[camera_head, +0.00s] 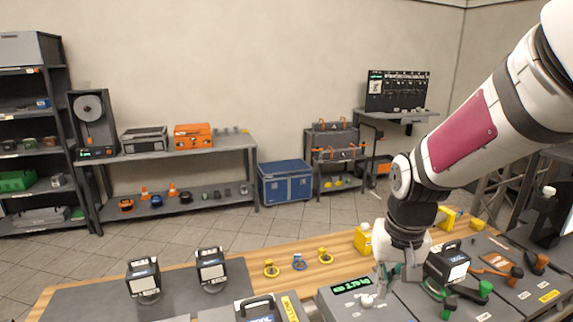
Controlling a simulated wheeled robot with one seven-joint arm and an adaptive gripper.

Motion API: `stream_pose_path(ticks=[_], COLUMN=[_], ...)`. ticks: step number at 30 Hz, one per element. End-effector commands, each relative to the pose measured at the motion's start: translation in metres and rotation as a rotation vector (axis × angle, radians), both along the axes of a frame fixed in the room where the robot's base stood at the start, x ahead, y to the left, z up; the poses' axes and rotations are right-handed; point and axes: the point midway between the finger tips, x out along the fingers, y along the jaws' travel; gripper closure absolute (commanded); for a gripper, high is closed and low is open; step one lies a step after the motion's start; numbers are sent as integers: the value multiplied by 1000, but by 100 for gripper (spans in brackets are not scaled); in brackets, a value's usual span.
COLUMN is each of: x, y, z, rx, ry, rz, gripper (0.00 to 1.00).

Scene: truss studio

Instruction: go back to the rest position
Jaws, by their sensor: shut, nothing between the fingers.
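My gripper (383,287) is low over the front of the wooden workbench (235,267), pointing down, in the lower right of the head view. It is shut and holds nothing that I can see. It is just right of a grey scale (338,292) with a green lit readout. Small pale pieces (366,301) lie close beside or below the fingertips; I cannot tell whether they touch. My arm comes in from the upper right and bends down at the elbow. It hides part of the bench behind it.
A black boxy device (447,263) stands close right of my gripper, with green-handled (484,290) and orange-handled tools beyond. Air above the bench's left is clear.

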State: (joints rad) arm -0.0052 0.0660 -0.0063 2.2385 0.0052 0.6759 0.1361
Motion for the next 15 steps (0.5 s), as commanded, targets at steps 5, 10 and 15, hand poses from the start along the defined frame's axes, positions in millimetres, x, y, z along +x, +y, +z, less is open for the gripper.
stream_pose_path(ticks=[5,10,15], x=[-31,-66,-103], y=[0,0,0], z=[48,80,101], rx=[-6,-17,-30], ry=[-92,-170,-246], rz=[34,67,97], gripper=[100,100,100])
